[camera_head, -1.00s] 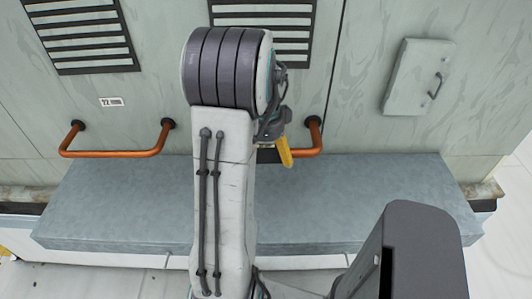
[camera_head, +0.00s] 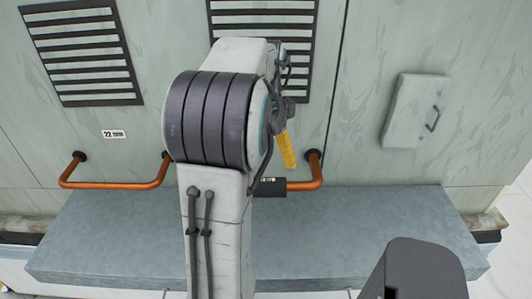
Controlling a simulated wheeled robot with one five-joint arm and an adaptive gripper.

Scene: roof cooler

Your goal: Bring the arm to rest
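My arm (camera_head: 213,118) rises in front of the wall, bent at its dark banded elbow. The forearm runs away from the camera behind the elbow, in front of the right vent. Beside it on the right hangs my gripper (camera_head: 285,150), of which only a grey part and one yellow finger-like piece show. The rest of it is hidden behind the arm, so I cannot tell whether it is open or holds anything. It appears apart from the orange handrail below it, though depth is hard to judge.
A grey-blue bench or ledge (camera_head: 370,230) spans the wall's foot, its top bare where visible. Orange handrails (camera_head: 115,186) stick out above it, the right one (camera_head: 305,185) beside a dark cylinder (camera_head: 270,187). Vents (camera_head: 83,55) and a handled panel (camera_head: 415,112) are on the wall.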

